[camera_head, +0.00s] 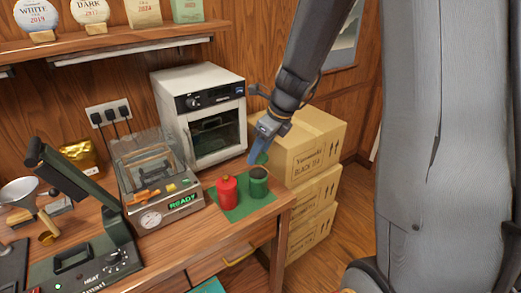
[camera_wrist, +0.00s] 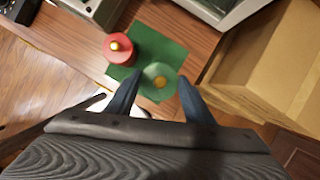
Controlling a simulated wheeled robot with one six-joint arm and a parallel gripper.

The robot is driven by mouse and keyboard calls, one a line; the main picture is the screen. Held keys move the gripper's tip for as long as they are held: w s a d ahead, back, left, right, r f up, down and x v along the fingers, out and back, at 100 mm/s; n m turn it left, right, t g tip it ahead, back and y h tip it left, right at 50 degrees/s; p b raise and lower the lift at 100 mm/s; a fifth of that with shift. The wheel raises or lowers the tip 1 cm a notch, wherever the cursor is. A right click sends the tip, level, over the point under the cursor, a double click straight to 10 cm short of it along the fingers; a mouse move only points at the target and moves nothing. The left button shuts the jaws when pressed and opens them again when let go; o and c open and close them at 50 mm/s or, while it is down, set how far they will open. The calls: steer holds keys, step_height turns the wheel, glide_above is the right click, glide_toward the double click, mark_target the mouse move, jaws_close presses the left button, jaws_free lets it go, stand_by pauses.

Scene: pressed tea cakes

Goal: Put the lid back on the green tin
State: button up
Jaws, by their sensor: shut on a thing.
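The green tin (camera_head: 258,184) stands upright and open on a green mat (camera_head: 235,212) near the right end of the workbench; its dark mouth shows. My gripper (camera_head: 259,154) is above the tin, shut on the green lid (camera_head: 263,158). The lid hides the tin there.
A red tin (camera_head: 227,190) with its lid on stands just left of the green tin. A sealing machine (camera_head: 165,195) and a white oven (camera_head: 205,118) stand behind and left. Stacked cardboard boxes (camera_head: 312,160) rise close on the right, beyond the bench edge.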

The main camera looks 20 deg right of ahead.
mark_target(263, 158)
steer(key=shift+f+b, duration=1.4)
steer(key=shift+d+f+b, duration=0.1)
steer(key=shift+f+b, duration=0.45)
steer(key=shift+f, duration=0.4)
steer(key=shift+p, duration=0.6)
steer(key=shift+f+p, duration=0.15)
steer(key=shift+p, duration=0.2)
stand_by(1.1)
steer(key=o, duration=1.6)
steer(key=shift+r+p, duration=3.55)
steer(key=shift+p, duration=0.4)
